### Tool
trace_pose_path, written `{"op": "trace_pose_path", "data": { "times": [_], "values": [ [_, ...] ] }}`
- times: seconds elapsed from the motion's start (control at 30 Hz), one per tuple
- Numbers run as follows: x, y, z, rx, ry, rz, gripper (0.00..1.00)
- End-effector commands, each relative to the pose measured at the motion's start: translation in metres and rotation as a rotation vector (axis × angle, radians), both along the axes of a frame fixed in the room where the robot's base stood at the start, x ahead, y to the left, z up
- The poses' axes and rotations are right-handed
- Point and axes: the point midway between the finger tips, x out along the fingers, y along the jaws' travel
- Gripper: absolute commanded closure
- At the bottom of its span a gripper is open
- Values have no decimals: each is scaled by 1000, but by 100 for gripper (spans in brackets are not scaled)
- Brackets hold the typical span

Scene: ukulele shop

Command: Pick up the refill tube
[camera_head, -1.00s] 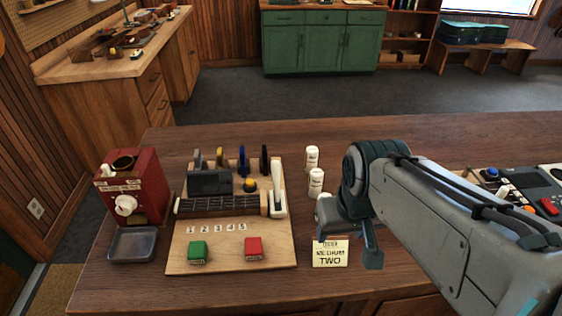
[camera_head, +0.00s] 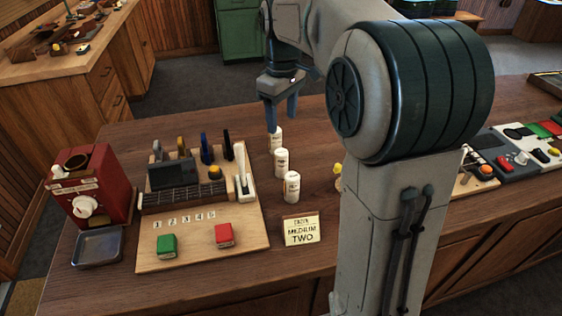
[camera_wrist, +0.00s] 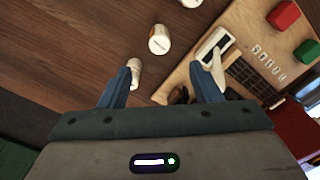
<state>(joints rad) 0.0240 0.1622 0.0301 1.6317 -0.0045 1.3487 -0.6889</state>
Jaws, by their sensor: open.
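Three small white labelled tubes stand upright in a row on the wooden counter: a far one (camera_head: 275,140), a middle one (camera_head: 281,162) and a near one (camera_head: 291,187). I cannot tell which is the refill tube. My gripper (camera_head: 281,117) is open and empty, pointing down above the far end of the row. In the wrist view, the far tube (camera_wrist: 135,72) shows beside the left finger of my gripper (camera_wrist: 166,75). The middle tube (camera_wrist: 159,40) lies beyond the fingertips, and the near tube (camera_wrist: 163,2) is cut off at the top edge.
A wooden board (camera_head: 200,241) with a lever, a fretboard, a red block and a green block lies left of the tubes. A "MEDIUM TWO" card (camera_head: 301,230) stands in front. A red dispenser (camera_head: 92,185) and tray (camera_head: 97,247) are further left. My arm covers the right side.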

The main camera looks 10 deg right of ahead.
Motion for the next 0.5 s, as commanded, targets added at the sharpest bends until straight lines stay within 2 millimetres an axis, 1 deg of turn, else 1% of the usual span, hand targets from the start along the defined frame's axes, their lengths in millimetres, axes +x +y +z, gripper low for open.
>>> {"op": "trace_pose_path", "data": {
  "times": [0.2,0.3,0.4,0.5],
  "values": [
    [-1,0,-43,0,5,-1,42],
    [-1,0,-60,0,4,-1,42],
    [-1,0,-72,0,1,-2,42],
    [-1,0,-77,-1,1,-2,42]
  ]
}}
